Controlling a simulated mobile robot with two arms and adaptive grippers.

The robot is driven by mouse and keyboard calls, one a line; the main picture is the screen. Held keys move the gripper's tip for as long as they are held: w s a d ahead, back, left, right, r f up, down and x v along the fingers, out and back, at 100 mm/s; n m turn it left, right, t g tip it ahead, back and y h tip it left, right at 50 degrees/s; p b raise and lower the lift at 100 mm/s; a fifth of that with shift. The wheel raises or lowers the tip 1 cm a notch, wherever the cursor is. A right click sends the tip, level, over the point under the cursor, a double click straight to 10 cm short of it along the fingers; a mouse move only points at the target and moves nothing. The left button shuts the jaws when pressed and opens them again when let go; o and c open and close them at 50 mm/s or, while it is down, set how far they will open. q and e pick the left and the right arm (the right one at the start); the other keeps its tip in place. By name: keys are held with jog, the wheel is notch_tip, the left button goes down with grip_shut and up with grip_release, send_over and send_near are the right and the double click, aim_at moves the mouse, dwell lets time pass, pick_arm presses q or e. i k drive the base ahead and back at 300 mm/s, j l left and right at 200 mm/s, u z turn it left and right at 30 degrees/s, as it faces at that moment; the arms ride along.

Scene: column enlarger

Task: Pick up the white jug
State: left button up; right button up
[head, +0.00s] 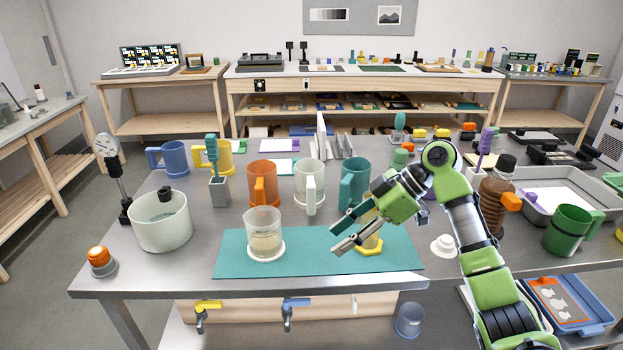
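The white jug (310,177) stands upright on the steel bench, behind the teal mat, between an orange jug (263,183) and a teal jug (354,182). Its handle faces me. My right gripper (338,240) reaches in from the right and hangs over the teal mat, in front of and to the right of the white jug, apart from it. Its two fingers are spread with nothing between them. My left gripper is out of view.
A clear beaker (264,235) stands on the teal mat (310,262). A yellow-footed vessel (369,245) is partly hidden behind my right gripper. A white pot (161,222) stands left and a brown bottle (494,205) right. The mat's middle is clear.

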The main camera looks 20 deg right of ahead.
aim_at(309, 196)
jog(key=i+l, duration=0.55)
jog(key=i, duration=0.25)
